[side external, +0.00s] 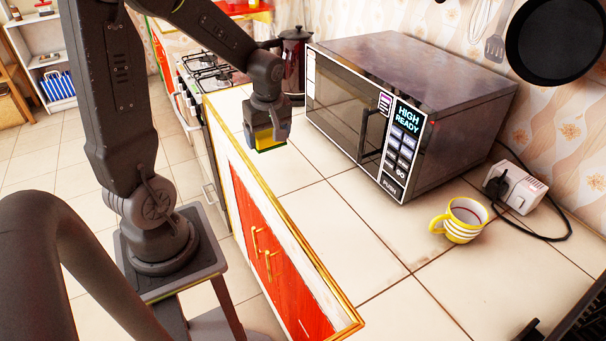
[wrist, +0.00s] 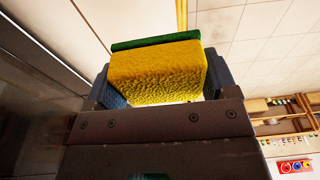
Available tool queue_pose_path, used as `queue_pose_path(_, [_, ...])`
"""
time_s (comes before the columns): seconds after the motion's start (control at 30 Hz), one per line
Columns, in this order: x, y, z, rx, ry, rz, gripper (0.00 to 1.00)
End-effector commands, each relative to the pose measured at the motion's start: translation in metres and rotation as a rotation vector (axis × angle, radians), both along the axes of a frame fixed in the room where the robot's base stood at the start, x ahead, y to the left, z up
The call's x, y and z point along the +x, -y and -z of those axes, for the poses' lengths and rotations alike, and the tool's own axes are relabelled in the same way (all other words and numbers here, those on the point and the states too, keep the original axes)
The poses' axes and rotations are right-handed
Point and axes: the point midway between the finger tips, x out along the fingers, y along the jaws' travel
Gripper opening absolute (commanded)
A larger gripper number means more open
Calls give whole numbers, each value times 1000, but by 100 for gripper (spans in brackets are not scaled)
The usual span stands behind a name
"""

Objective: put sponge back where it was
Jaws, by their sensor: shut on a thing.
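The sponge (wrist: 158,72) is yellow with a green layer on one side. In the wrist view it sits between the two fingers of my gripper (wrist: 155,85), which is shut on it. In the side external view my gripper (side external: 267,128) points down over the tiled counter near its left edge, left of the microwave. The sponge (side external: 268,140) shows there as a small yellow and green strip below the fingers. Whether its underside touches the counter cannot be told.
The microwave (side external: 440,70) stands right of my gripper. A kettle (side external: 295,55) and a stove (side external: 207,72) are behind. A yellow striped mug (side external: 462,222), a white box with a black cable (side external: 515,188) and a hanging pan (side external: 556,38) are to the right. The front counter (side external: 385,310) is clear.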

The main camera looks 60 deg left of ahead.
Motion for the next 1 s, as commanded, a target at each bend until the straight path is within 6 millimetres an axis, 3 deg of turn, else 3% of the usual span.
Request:
queue_pose_path(0.2, [34, 38, 31, -1, -3, 10, 53])
queue_pose_path(0.4, [55, 59, 48, 1, -2, 5, 53])
queue_pose_path(0.57, [59, 64, 56, 1, -1, 2, 53])
queue_pose_path(0.8, [59, 63, 88, 0, -3, 3, 53])
queue_pose_path(1.0, [59, 63, 92, 1, 1, 2, 53])
